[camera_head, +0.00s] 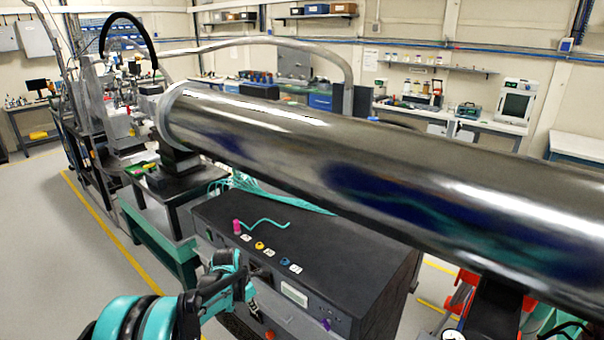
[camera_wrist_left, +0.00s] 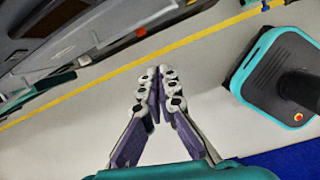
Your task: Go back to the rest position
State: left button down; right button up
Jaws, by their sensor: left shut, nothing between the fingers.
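My left gripper (camera_head: 250,300) is low in the head view, in front of the dark cabinet (camera_head: 310,255), and its fingers are hard to make out there. In the left wrist view, the left gripper (camera_wrist_left: 160,92) has its two jointed fingers brought together at the tips. Nothing is held between them, and grey floor lies behind them. My right gripper shows in neither view.
A long shiny metal tube (camera_head: 380,180) runs above the cabinet, whose top carries a pink knob (camera_head: 237,226) and a teal wire. Open floor (camera_head: 60,250) lies at left, with a yellow line. My own teal-edged base shows at right in the wrist view.

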pick_arm(q)
jog(key=s+r+m+t, duration=0.1)
jog(key=s+r+m, duration=0.65)
jog(key=r, duration=0.25)
jog(key=s+r+m+t, duration=0.1)
jog(key=s+r+m, duration=0.1)
jog(key=s+m, duration=0.7)
jog(key=s+r+m+t+y, duration=0.1)
jog(key=s+r+m+t, duration=0.1)
jog(key=s+m, duration=0.7)
jog(key=s+r, duration=0.1)
jog(key=s, duration=0.4)
jog(key=shift+a+t+y, duration=0.3)
jog(key=shift+a, duration=0.05)
jog(key=shift+s, duration=0.1)
